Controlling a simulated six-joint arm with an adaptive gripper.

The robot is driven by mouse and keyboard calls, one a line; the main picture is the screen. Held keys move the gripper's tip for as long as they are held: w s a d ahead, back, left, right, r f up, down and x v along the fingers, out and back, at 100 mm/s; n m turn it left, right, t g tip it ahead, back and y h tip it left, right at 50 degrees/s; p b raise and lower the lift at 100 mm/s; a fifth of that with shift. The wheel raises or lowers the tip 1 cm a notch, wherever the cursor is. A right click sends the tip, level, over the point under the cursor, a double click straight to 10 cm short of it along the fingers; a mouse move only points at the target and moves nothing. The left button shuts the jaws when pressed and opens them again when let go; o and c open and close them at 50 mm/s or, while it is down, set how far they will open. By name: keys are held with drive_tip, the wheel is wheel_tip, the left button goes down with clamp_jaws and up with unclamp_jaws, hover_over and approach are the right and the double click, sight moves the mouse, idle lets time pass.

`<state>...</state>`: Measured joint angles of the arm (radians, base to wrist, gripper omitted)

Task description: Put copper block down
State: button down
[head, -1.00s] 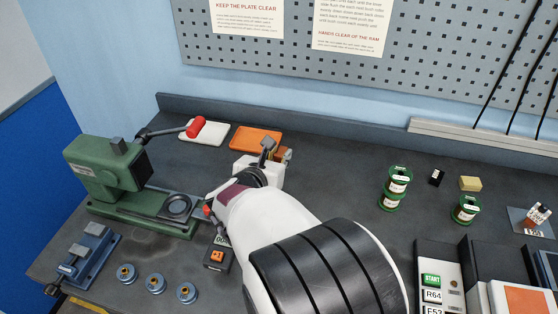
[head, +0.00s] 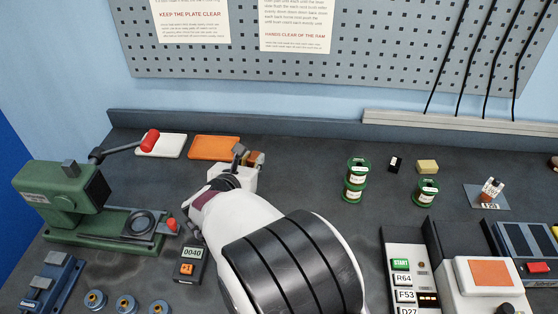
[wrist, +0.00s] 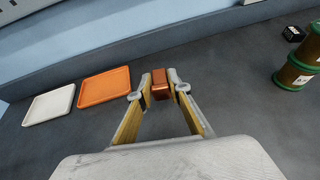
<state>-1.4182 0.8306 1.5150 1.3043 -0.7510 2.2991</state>
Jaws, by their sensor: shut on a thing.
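The copper block (wrist: 160,90) is a small reddish-brown block between my fingertips in the wrist view. My gripper (wrist: 161,86) is shut on it, one finger on each side. In the head view my gripper (head: 250,158) is near the back of the bench, right of the orange tray (head: 214,148), and partly hides the block. The block appears apart from the tray. I cannot tell whether it touches the bench top.
A white tray (head: 161,146) lies left of the orange one. A green press (head: 70,205) with a red-knobbed lever stands at left. Stacked green spools (head: 356,180) stand to the right. Dark bench top (head: 305,172) is clear between my gripper and the spools.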

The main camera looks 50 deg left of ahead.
drive_tip(key=w+a+r+m+t+h, duration=0.1)
drive_tip(key=w+a+r+m+h, duration=0.1)
drive_tip(key=w, duration=0.9)
drive_tip(key=shift+w+r+m+t+h, duration=0.2)
drive_tip(key=shift+r+m+t+h, duration=0.15)
drive_tip(key=shift+m+t+h, duration=0.05)
drive_tip(key=shift+f, duration=0.1)
hover_over(280, 164)
drive_tip(key=shift+f, duration=3.05)
drive_tip(key=shift+f, duration=0.1)
drive_tip(key=shift+f, duration=1.75)
drive_tip(key=shift+f, duration=0.1)
